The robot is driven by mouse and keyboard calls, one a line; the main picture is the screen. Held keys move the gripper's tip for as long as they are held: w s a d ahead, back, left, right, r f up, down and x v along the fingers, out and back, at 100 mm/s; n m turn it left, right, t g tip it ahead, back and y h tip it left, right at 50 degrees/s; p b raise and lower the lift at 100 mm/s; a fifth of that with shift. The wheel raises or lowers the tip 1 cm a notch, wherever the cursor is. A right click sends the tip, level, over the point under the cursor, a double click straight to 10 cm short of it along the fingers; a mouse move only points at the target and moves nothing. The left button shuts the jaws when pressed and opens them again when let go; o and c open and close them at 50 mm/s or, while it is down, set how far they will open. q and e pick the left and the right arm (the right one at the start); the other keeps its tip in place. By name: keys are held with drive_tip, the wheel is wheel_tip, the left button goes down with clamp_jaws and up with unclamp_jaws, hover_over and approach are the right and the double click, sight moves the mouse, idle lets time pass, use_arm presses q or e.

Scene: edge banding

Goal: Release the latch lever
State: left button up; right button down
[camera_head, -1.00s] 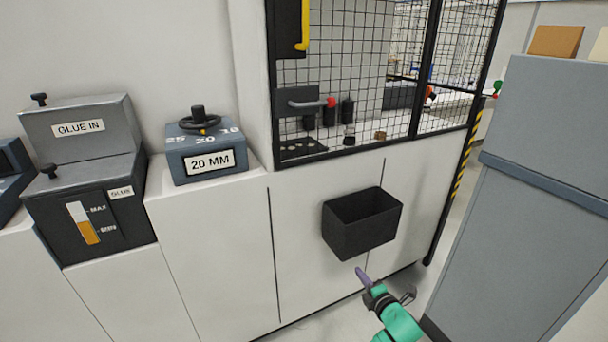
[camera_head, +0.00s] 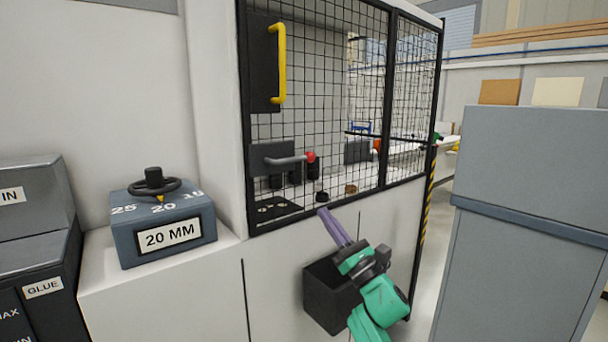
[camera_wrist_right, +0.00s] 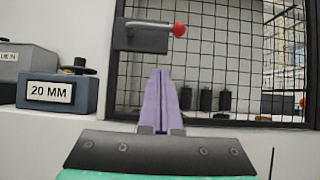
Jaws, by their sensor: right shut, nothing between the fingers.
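The latch lever (camera_head: 286,161) is a grey bar with a red knob, on a dark plate at the lower left of the mesh door (camera_head: 330,110). In the right wrist view the lever (camera_wrist_right: 150,25) lies level, its red knob at the right end. My right gripper (camera_head: 323,212) has purple fingers and is shut and empty. It is below and to the right of the lever in the head view, apart from it. In the right wrist view its fingertips (camera_wrist_right: 160,72) point up at a spot just below the latch plate. My left gripper is not in view.
A black bin (camera_head: 328,295) hangs on the white cabinet front, partly behind my right arm. A 20 MM box with a handwheel (camera_head: 165,225) stands on the ledge at left. A yellow handle (camera_head: 281,62) is higher on the door. A grey cabinet (camera_head: 530,220) stands at right.

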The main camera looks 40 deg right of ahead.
sight(290, 159)
drive_tip(key=s+r+p+x, duration=0.1)
drive_tip(key=p+x, duration=0.3)
drive_tip(key=x, duration=0.8)
drive_tip(key=shift+s+r+p, duration=0.35)
drive_tip(key=shift+r+p, duration=0.05)
drive_tip(key=shift+r, duration=0.3)
drive_tip(key=shift+w, duration=0.1)
drive_tip(key=shift+d+r+n+y+b, duration=0.15)
drive_tip(key=shift+n+y+b, duration=0.25)
drive_tip(key=shift+n+b, duration=0.25)
